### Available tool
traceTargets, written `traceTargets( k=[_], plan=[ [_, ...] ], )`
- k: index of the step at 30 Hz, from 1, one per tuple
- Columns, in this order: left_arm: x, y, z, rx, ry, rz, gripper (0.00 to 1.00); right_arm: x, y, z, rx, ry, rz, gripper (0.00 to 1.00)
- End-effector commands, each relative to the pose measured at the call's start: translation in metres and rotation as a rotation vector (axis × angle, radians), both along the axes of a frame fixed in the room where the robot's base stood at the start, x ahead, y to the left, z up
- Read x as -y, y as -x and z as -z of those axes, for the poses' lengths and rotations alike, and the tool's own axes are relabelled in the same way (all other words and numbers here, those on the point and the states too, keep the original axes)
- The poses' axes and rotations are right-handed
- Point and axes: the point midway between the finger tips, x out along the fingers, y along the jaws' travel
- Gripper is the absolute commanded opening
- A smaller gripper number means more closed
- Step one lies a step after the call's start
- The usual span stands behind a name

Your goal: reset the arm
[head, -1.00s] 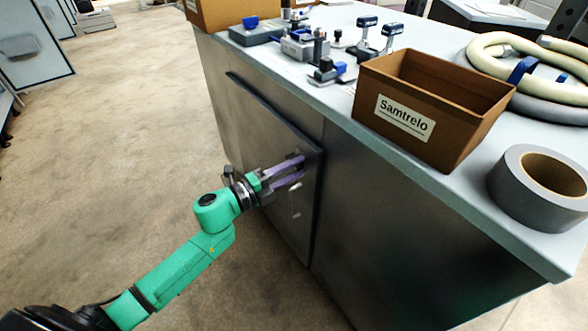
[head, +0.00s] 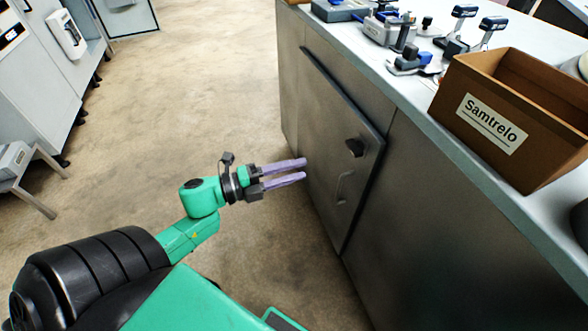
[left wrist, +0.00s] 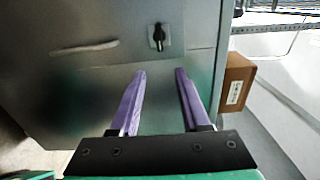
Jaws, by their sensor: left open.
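My left gripper (head: 304,170) is open and empty, its two purple fingers pointing right in the head view. It is in front of the grey metal cabinet door (head: 338,130), and I see nothing between the fingers. The door looks closed or nearly so; it carries a dark knob (head: 354,147) and a pale handle (head: 341,187). In the left wrist view the gripper (left wrist: 159,72) shows its fingers spread, with the knob (left wrist: 159,38) beyond them and the handle (left wrist: 84,47) to the left. My right gripper is not in view.
A brown box labelled Samtrelo (head: 490,125) stands on the grey countertop (head: 415,92), near its edge. Several small instruments (head: 414,60) stand behind it. Grey cabinets (head: 40,75) and a low stand (head: 28,168) are at the left. Bare floor (head: 200,90) lies between.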

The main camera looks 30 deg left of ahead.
Motion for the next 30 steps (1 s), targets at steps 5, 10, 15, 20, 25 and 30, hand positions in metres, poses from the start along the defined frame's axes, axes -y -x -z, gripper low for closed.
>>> traceTargets(
  k=[5, 10, 15, 20, 25, 30],
  plan=[
    [0.000, 0.000, 0.000, 0.000, 0.000, 0.000, 0.46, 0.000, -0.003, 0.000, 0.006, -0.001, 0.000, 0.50],
    [0.000, -0.001, 0.000, 0.000, 0.000, 0.000, 0.46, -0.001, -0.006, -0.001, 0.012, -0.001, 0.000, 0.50],
    [0.001, -0.001, 0.000, 0.000, 0.000, 0.000, 0.46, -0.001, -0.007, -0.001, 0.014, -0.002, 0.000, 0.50],
    [0.000, -0.001, 0.001, -0.002, 0.001, -0.002, 0.46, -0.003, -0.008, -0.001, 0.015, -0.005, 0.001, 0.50],
    [-0.035, -0.016, 0.042, -0.132, 0.096, -0.166, 0.46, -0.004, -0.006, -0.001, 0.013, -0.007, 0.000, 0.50],
    [-0.105, -0.015, 0.176, -0.498, 0.344, -0.572, 0.46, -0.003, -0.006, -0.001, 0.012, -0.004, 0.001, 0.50]
  ],
)
